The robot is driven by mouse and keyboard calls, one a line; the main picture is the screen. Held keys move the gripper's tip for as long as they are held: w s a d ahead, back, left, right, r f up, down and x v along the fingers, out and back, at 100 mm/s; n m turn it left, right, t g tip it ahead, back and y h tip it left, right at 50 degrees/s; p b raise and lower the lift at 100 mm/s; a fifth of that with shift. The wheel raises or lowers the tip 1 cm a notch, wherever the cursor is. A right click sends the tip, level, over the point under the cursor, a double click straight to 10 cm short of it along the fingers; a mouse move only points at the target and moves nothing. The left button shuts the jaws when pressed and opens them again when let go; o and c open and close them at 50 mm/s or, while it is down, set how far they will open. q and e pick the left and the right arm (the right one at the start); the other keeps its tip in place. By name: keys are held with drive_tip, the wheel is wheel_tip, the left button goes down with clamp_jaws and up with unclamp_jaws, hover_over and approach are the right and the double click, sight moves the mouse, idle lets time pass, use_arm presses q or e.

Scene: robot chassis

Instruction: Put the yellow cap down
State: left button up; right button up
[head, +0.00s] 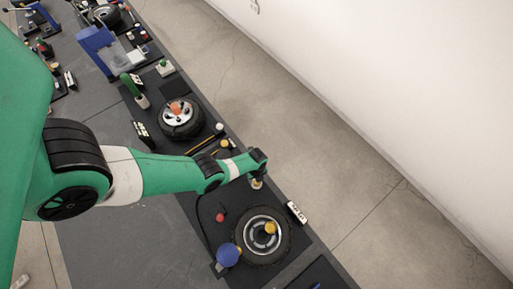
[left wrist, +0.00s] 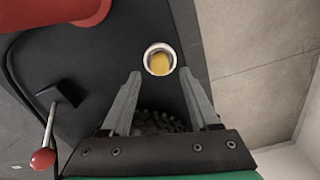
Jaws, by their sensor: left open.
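A yellow cap (left wrist: 160,62) sits inside a round white ring or cup on the dark bench in the left wrist view. In the head view a small white-and-yellow piece (head: 257,184) shows just below my left gripper (head: 259,170), partly hidden by it. In the left wrist view my left gripper (left wrist: 159,76) is open, its two grey fingers spread apart with nothing between the tips. The cap lies just beyond the fingertips, roughly centred between them, and no contact is visible. My right gripper is in neither view.
A tire with a rim (head: 262,236) lies near the gripper, with a yellow knob over it and a blue disc (head: 228,254) beside it. A red-ball lever (left wrist: 43,158) stands left of the fingers. Another wheel (head: 181,118) lies farther up the bench. The floor beyond is clear.

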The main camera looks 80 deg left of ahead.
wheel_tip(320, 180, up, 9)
drive_tip(key=p, duration=0.7)
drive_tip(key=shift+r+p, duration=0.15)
drive_tip(key=shift+p, duration=0.15)
